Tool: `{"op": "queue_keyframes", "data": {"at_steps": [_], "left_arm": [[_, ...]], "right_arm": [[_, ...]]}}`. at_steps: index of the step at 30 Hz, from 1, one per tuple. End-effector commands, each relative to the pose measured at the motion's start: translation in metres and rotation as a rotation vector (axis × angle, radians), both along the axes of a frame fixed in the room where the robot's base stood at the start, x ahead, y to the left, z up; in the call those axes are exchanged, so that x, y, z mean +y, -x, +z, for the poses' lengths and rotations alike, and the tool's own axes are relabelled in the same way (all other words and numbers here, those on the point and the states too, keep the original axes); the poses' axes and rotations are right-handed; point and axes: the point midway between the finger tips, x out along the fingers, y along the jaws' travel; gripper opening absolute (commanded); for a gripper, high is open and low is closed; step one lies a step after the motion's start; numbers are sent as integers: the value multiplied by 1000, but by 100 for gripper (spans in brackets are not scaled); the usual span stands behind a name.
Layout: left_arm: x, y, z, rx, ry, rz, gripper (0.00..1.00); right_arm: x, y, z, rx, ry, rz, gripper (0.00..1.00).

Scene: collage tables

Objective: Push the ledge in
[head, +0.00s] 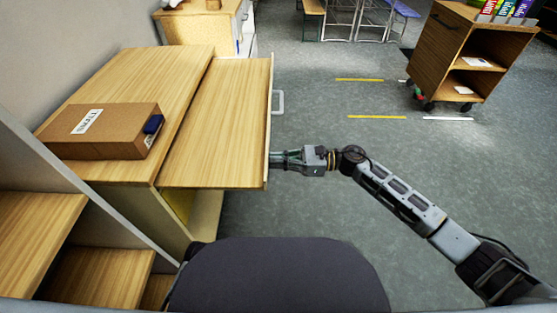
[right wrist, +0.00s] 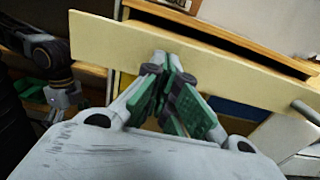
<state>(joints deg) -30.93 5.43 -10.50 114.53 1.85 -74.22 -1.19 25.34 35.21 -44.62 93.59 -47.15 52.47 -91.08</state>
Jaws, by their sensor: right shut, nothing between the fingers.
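The ledge (head: 222,120) is a wooden pull-out board. In the head view it sticks out to the right from under the wooden desk top (head: 150,75). A pale front panel with a metal handle (head: 278,103) runs along its right edge. My right gripper (head: 276,160) is shut and empty, its tips at the front panel near the panel's near end. In the right wrist view the closed fingers (right wrist: 165,85) point at the pale panel (right wrist: 190,50) and look to be at its face; firm contact is hard to tell. My left gripper does not show in the head view.
A cardboard box (head: 102,131) labelled SMALL lies on the desk, with a dark blue item at its right end. Wooden shelves (head: 95,275) stand at the lower left. A wooden cart (head: 470,55) stands at the upper right. The grey floor between is clear.

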Motion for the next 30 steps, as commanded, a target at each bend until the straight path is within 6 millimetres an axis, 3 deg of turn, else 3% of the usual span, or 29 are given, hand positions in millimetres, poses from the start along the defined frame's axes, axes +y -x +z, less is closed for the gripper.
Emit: {"op": "queue_keyframes", "data": {"at_steps": [5, 11, 30], "left_arm": [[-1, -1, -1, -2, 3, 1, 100], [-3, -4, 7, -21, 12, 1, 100], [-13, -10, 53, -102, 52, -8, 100]], "right_arm": [[13, 0, 0, -1, -2, 1, 0], [41, 1, -1, -2, -3, 3, 0], [172, 1, -1, -2, -3, 4, 0]]}}
